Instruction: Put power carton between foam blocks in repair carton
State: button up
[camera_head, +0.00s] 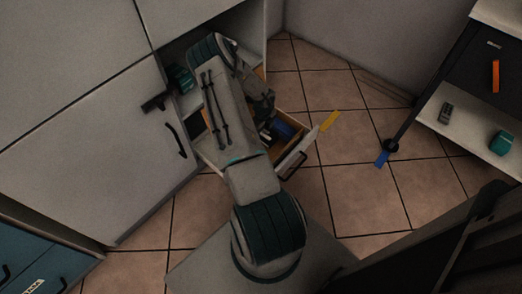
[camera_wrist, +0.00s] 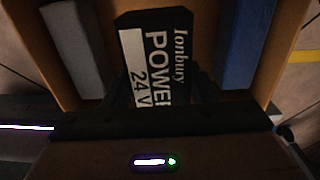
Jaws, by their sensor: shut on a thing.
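Whether the power carton touches the floor there is unclear. In the head view my arm hides much of this, but the blue block (camera_head: 284,129) shows.
The open drawer's white front (camera_head: 298,153) has a dark handle (camera_head: 293,166). A cabinet door with a black handle (camera_head: 175,140) stands left. A shelf (camera_head: 465,125) with small items is at right.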

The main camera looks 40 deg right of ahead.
notch_tip(320, 180, down, 10)
jog(key=b, duration=0.3)
jog(key=shift+r, duration=0.15)
jog(key=shift+b, duration=0.3)
jog(key=shift+f, duration=0.25)
jog(key=o, duration=1.2)
jog(key=shift+r, duration=0.1)
